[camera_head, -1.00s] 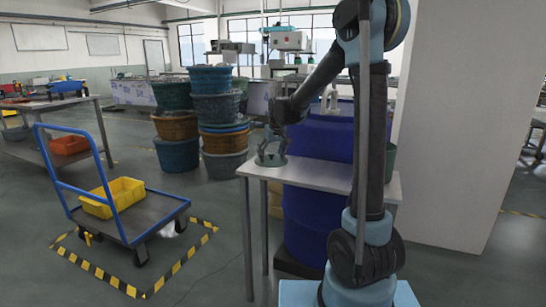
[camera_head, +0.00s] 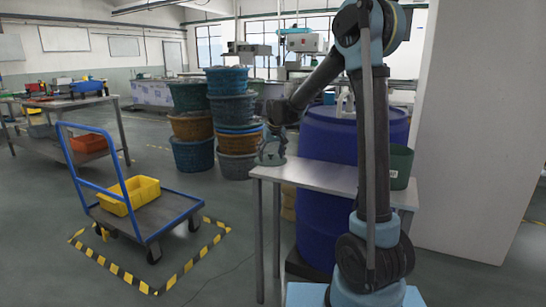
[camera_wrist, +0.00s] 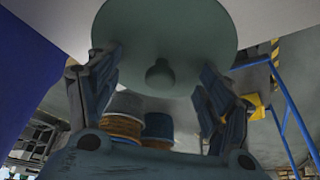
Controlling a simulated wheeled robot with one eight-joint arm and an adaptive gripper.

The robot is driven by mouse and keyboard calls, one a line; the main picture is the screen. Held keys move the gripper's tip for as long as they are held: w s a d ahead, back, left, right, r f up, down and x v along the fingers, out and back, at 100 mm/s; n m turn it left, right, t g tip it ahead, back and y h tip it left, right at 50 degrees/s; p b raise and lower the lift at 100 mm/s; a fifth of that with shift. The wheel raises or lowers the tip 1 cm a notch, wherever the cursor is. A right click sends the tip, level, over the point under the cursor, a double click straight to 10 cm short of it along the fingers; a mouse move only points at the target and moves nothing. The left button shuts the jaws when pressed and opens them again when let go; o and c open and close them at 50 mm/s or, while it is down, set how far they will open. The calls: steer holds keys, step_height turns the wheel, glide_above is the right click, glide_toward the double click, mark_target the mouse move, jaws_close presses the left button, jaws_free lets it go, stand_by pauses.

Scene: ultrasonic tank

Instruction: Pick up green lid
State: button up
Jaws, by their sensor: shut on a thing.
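The green lid (camera_wrist: 165,30) is a round disc with a knob in its middle, seen in the wrist view. My gripper (camera_wrist: 160,68) has one finger on each side of it, with the fingertips against the lid. In the head view, my gripper (camera_head: 272,146) is over the left end of the metal table, with the lid (camera_head: 271,161) small and partly hidden under it. I cannot tell for sure from the head view whether the lid is clear of the tabletop.
The metal table (camera_head: 330,180) stands before a big blue drum (camera_head: 325,225). A green bin (camera_head: 401,168) is by its right end. Stacked baskets (camera_head: 228,85) stand behind, left. A blue-handled cart (camera_head: 160,215) with a yellow crate (camera_head: 130,196) stands left; floor between is clear.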

steer(key=shift+a, duration=0.1)
steer(key=o, duration=1.1)
steer(key=shift+f, duration=0.15)
steer(key=shift+o, duration=0.2)
steer(key=v, duration=1.2)
